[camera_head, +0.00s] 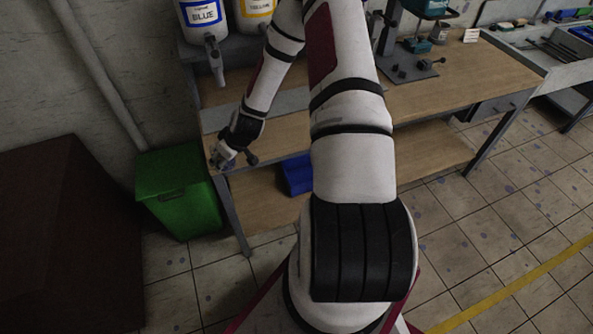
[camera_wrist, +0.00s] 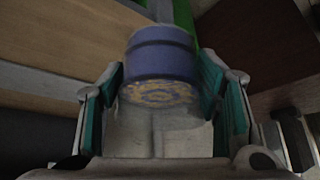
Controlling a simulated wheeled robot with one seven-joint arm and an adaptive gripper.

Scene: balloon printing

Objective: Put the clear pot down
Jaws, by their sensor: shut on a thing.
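My gripper (camera_head: 224,156) is low at the left end of the workbench, close to the bench edge and near the green bin. In the wrist view my gripper (camera_wrist: 160,82) has its teal-padded fingers on both sides of a round pot, shut on it. The pot (camera_wrist: 160,60) looks bluish-purple in the dim light, with a band around it and a yellow-speckled round face toward the palm. In the head view the pot is too small and dark to make out clearly. Whether it touches any surface cannot be told.
The green bin (camera_head: 178,190) stands on the floor left of the wooden workbench (camera_head: 437,97). A blue object (camera_head: 298,175) lies on the lower shelf. White containers labelled BLUE (camera_head: 203,14) and with a yellow-framed label (camera_head: 255,12) are at the back. A dark brown box (camera_head: 65,235) fills the left.

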